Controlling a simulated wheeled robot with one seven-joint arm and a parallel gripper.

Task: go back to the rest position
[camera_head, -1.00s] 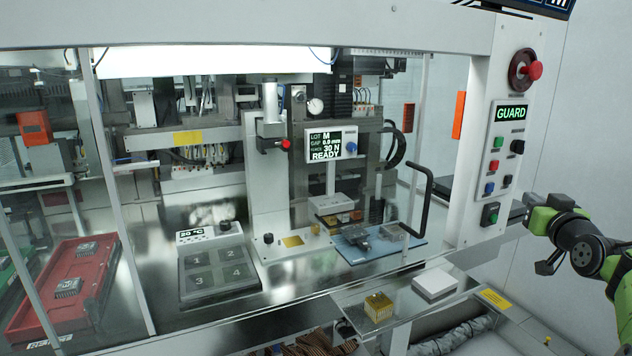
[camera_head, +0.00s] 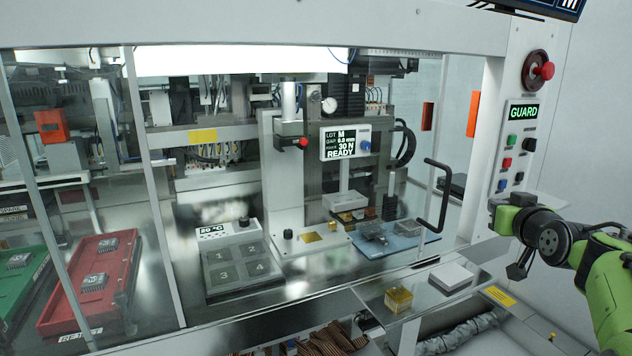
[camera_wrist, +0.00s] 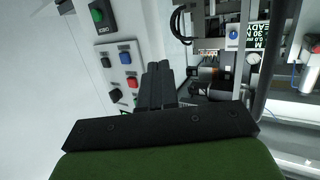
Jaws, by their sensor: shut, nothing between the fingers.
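My gripper (camera_wrist: 160,75) shows in the wrist view with its two dark fingers side by side, shut and empty. It points toward the machine front, and the fingers touch nothing that I can see. My green and black arm is at the right of the head view, in front of the machine's right-hand post. The fingertips are hard to make out in the head view.
The control panel (camera_head: 517,147) with buttons and a red emergency stop (camera_head: 543,71) is close to my arm. A black door handle (camera_head: 436,205) stands out from the clear guard. A shelf below holds a gold block (camera_head: 398,299) and a white box (camera_head: 451,277).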

